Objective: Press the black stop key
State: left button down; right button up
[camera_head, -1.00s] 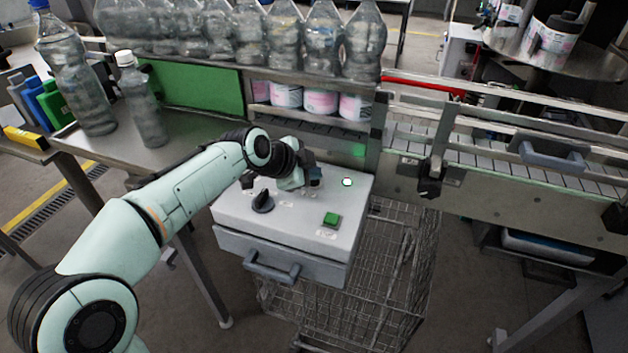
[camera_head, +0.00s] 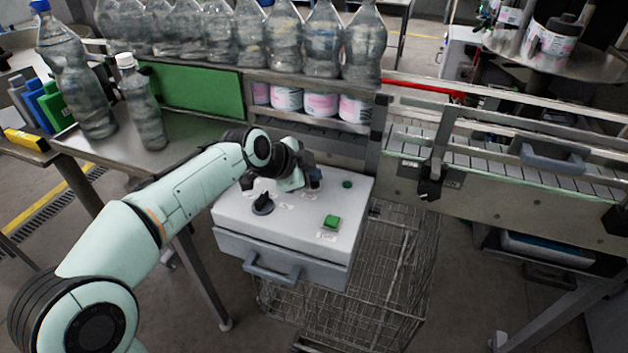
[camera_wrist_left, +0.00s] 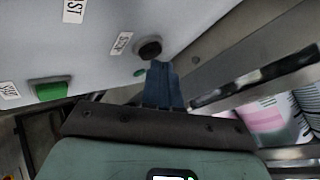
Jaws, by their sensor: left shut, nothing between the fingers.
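The black stop key (camera_wrist_left: 149,48) is a round dark button on the pale control box (camera_head: 236,218), beside a label reading STOP in the left wrist view. In the head view my gripper hides it. My left gripper (camera_wrist_left: 160,68) is shut and empty. Its blue-grey fingertips are right beside the key in the wrist view; I cannot tell whether they touch it. In the head view the left gripper (camera_head: 314,184) is low over the back of the box top. The green start key (camera_head: 331,221) is nearer the front. A small lamp (camera_head: 347,184) is dark green. My right gripper is not in view.
A black rotary knob (camera_head: 263,203) stands on the box's left side. A handle (camera_head: 271,272) is on its front. Clear bottles (camera_head: 322,45) line the shelf behind, above pink-labelled containers (camera_head: 320,104). A conveyor (camera_head: 500,170) runs to the right. A wire cart (camera_head: 385,270) stands below.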

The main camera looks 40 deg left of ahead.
pick_arm(q)
jog(key=shift+r, duration=0.45)
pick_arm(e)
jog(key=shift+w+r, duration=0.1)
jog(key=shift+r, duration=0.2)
pick_arm(q)
jog(key=shift+r, duration=0.1)
notch_tip(320, 180, up, 5)
jog(key=p, duration=0.4)
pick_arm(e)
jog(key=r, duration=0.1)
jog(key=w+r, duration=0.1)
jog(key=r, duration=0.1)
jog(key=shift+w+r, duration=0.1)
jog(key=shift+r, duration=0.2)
